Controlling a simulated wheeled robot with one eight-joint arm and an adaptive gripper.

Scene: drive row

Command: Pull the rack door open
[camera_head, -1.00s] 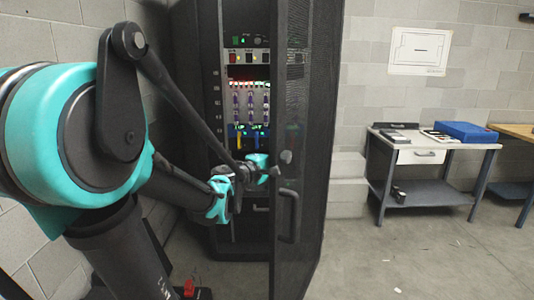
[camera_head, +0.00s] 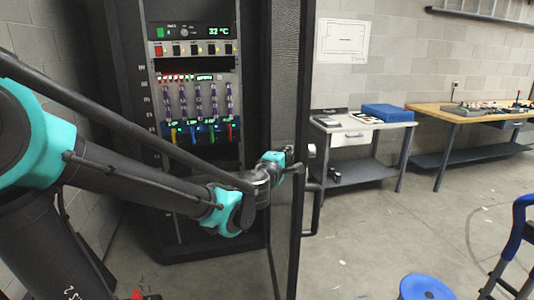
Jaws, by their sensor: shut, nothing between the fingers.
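The black rack (camera_head: 122,110) stands at left centre, its inside showing lit panels and coloured cables. Its dark mesh door (camera_head: 288,85) stands open, seen nearly edge-on to the right of the bay. The door's bar handle (camera_head: 318,212) is on its right face, low down. My gripper (camera_head: 308,153) is shut and empty at the door's free edge, just above the handle. The arm reaches across the open bay from the left. Whether the fingertips touch the door edge is hard to tell.
A small grey table (camera_head: 360,124) with a blue box (camera_head: 387,113) stands behind the door to the right. A wooden workbench (camera_head: 470,112) is beyond it. A blue stool (camera_head: 426,288) and a blue-framed chair (camera_head: 515,245) are at lower right. Floor between is mostly clear.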

